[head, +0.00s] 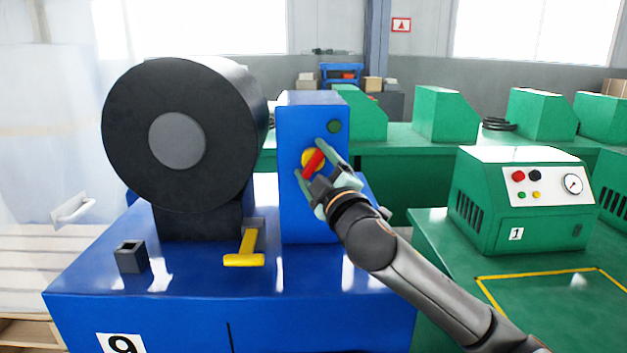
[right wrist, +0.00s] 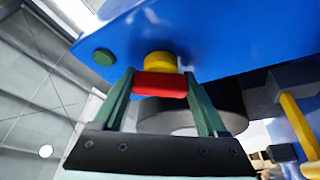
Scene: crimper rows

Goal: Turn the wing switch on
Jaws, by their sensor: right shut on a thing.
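The wing switch has a red wing (head: 314,163) on a round yellow base (head: 307,155), mounted on the front of the blue upright box (head: 300,218). The red wing lies tilted in the head view. My right gripper (head: 309,160) is shut on the red wing. In the right wrist view the red wing (right wrist: 160,86) sits between the two green fingers, with the yellow base (right wrist: 160,61) just behind it. A green round button (head: 334,126) is above and right of the switch. My left gripper is not in view.
A large black drum (head: 130,130) stands left of the box on the blue machine table (head: 200,285). A yellow lever (head: 245,259) and a small dark square socket (head: 130,257) are in front. A green machine (head: 480,210) with a gauge stands at the right.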

